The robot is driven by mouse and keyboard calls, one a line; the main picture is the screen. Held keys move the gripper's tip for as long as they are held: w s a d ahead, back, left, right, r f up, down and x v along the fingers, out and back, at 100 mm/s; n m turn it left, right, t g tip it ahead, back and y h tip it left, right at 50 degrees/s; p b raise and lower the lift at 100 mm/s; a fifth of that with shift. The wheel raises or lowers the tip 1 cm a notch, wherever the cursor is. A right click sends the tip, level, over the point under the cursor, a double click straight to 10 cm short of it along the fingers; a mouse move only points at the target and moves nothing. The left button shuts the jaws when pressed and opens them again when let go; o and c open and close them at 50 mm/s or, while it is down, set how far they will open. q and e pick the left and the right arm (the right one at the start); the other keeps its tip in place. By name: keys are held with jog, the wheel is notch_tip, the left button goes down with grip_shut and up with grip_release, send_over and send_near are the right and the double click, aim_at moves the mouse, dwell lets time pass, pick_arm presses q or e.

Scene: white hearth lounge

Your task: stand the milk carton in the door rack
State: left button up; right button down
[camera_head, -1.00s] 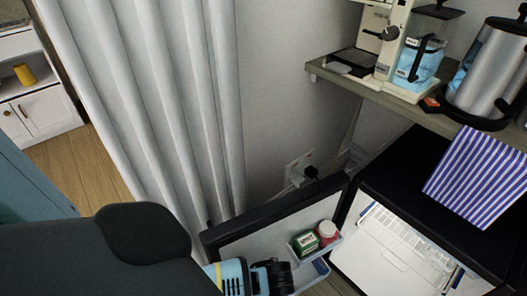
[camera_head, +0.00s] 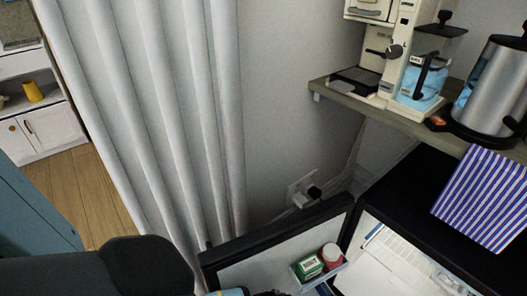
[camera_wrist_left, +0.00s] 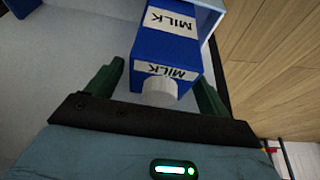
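The blue milk carton (camera_wrist_left: 168,45) shows in the left wrist view, with white MILK labels and a white cap (camera_wrist_left: 160,91) toward the camera. My left gripper (camera_wrist_left: 160,80) has its green fingers on either side of the carton's cap end. A gap shows between the left finger and the carton; the right finger is close to it, and contact is unclear. A pale rack wall (camera_wrist_left: 208,14) borders the carton's far end. In the head view, the fridge door (camera_head: 270,238) is open, with a door rack (camera_head: 341,268). The carton is hidden there. My right gripper is not in view.
A green box (camera_head: 308,267) and a red-lidded jar (camera_head: 332,255) stand in the door rack. A shelf (camera_head: 400,110) above holds a coffee machine and a kettle.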

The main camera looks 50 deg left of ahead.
pick_arm(q)
jog(key=shift+r, duration=0.3)
jog(key=p+v, duration=0.5)
jog(key=v, duration=0.6)
jog(key=shift+d+r, duration=0.25)
jog(key=shift+r, duration=0.05)
jog(key=shift+s, duration=0.1)
dwell(0.4)
jog(key=shift+c, duration=0.4)
